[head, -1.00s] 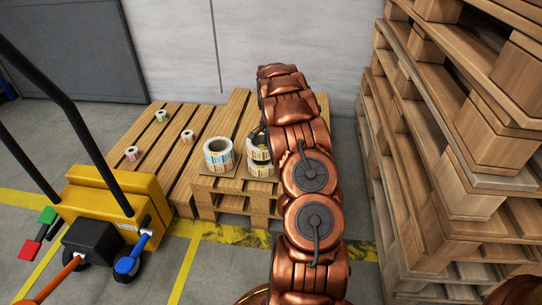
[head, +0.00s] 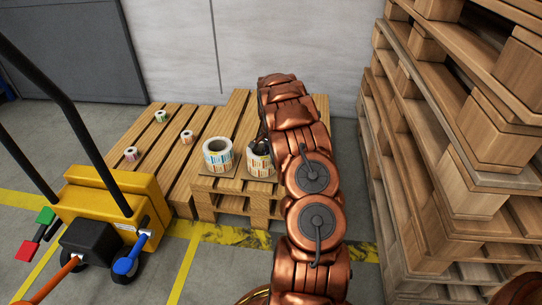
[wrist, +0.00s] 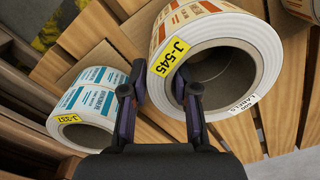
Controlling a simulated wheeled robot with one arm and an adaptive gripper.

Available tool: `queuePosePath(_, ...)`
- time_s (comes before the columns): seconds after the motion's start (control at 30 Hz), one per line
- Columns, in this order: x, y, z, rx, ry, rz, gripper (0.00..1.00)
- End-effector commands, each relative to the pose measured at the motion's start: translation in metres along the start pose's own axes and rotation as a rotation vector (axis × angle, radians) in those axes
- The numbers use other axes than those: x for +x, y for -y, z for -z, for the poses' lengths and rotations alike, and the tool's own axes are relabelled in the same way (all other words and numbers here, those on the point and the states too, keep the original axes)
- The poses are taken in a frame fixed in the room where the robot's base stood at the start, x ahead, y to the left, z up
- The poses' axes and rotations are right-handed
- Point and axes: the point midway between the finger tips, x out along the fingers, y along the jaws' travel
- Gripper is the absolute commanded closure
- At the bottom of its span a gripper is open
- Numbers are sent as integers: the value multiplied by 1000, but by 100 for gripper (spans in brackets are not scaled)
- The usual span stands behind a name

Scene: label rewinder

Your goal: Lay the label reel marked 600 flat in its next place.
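The reel marked 600 (wrist: 225,32) has orange print, a yellow J-545 tag and a white tag reading 600 LABELS. In the wrist view my gripper (wrist: 165,85) straddles its wall, one finger inside the bore and one outside, and appears closed on it. In the head view this reel (head: 262,163) looks flat and low over the front of the pallet; whether it rests fully is unclear. My arm hides most of my gripper there.
Another large reel (head: 218,156) stands to the left on the raised pallet (head: 205,186). Several small reels, one here (head: 187,136), lie on the lower slats. A tall pallet stack (head: 440,150) stands right, a yellow pallet jack (head: 115,195) left.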

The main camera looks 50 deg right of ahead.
Motion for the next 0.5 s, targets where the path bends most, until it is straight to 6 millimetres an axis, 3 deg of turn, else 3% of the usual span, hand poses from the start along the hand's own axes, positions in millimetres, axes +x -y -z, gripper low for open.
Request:
queuePosePath(0.13, 0, 0, 0, 0, 1, 0, 53)
queuePosePath(0.5, -3, -1, 0, 1, 0, -1, 53)
